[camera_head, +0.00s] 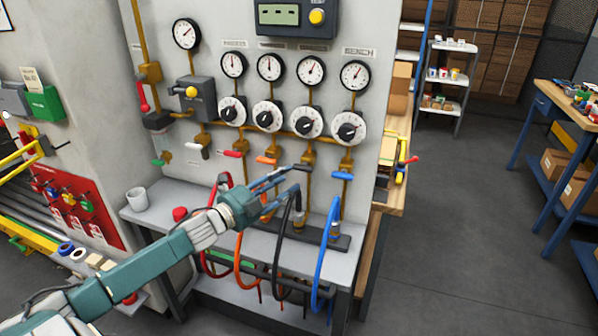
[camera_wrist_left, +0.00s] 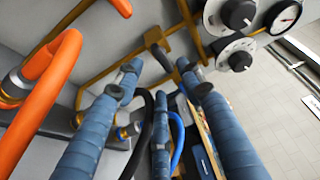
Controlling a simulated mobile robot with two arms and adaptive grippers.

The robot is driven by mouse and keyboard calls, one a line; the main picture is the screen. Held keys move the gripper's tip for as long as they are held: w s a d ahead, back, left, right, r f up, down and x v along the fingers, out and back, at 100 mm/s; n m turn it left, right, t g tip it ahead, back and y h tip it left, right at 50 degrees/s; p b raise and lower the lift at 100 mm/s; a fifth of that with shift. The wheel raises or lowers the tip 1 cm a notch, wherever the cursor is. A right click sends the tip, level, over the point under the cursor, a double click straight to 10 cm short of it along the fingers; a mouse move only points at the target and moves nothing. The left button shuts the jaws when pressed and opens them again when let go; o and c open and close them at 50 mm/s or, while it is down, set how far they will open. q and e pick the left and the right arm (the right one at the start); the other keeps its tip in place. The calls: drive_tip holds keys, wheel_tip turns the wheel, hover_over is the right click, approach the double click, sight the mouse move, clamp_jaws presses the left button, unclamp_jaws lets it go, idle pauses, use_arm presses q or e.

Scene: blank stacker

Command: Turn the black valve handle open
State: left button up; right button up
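The black valve handle (camera_head: 302,167) sits on a brass pipe in a row of coloured handles, fourth from the left among the white, red, orange, black and blue ones. My left gripper (camera_head: 288,180) reaches in from the left, with its fingertips just beside and below the black handle. In the left wrist view the gripper's blue fingers (camera_wrist_left: 160,78) are spread apart, with the dark handle (camera_wrist_left: 154,38) showing just beyond and between the tips. I see no clear contact. My right gripper is not in view.
The orange handle (camera_wrist_left: 122,7) is close on the left. Black (camera_head: 283,222) and blue (camera_head: 321,260) hoses hang below the gripper. Dials and gauges (camera_head: 354,75) are above. A grey shelf (camera_head: 165,215) with a cup (camera_head: 137,199) is below left. Open floor (camera_head: 440,240) lies to the right.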

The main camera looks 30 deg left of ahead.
sight(304, 167)
use_arm(q)
drive_tip(key=w+d+p, duration=0.1)
drive_tip(key=w, duration=0.5)
clamp_jaws()
